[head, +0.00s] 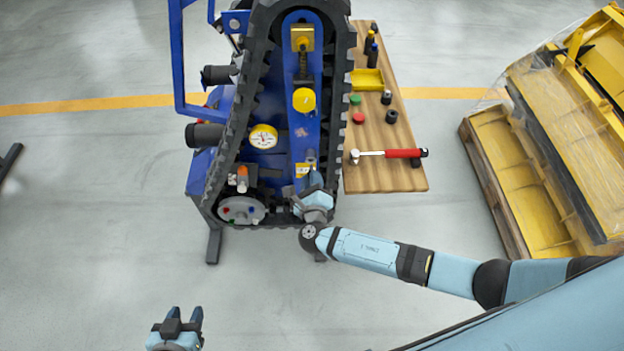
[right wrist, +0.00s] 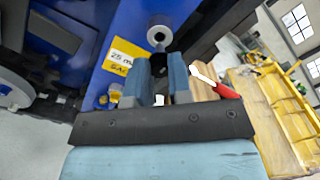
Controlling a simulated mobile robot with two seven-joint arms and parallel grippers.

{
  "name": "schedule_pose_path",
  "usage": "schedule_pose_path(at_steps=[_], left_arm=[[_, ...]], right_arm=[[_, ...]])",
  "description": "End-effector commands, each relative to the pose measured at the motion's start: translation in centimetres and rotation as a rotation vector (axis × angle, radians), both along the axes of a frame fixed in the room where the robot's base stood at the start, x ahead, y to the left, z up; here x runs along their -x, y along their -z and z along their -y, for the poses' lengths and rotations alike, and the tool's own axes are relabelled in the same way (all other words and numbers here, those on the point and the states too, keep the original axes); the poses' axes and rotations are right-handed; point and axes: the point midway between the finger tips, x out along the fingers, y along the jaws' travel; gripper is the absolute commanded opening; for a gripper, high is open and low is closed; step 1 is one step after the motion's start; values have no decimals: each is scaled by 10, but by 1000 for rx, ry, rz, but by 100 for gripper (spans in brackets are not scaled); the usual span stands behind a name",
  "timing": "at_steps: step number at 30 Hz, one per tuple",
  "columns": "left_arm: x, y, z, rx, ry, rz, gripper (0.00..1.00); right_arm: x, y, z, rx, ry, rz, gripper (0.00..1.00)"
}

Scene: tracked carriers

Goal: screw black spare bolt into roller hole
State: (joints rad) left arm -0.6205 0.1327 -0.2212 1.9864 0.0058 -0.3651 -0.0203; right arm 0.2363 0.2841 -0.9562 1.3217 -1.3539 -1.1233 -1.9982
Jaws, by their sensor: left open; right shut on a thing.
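My right gripper (head: 313,183) is at the lower part of the blue tracked carrier (head: 270,165), just below a grey roller end (head: 311,157). In the right wrist view the roller (right wrist: 158,34) shows a round face with a dark hole, straight ahead of my fingers (right wrist: 160,72). The fingers are shut on a dark piece (right wrist: 158,62), apparently the black bolt, mostly hidden between them. Its tip is close to the roller; whether it touches the hole I cannot tell. My left gripper (head: 180,320) is open and empty over the floor at the lower left.
The black track (head: 343,90) borders the blue frame. Yellow parts on a pallet (head: 490,190) stand right.

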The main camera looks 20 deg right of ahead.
Motion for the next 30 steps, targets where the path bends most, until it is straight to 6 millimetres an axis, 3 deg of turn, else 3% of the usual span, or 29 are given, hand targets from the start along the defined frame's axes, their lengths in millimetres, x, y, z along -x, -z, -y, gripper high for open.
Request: schedule_pose_path(at_steps=[30], left_arm=[[0, 3, 0, 0, 0, 1, 43]], right_arm=[[-20, 0, 6, -1, 0, 0, 0]])
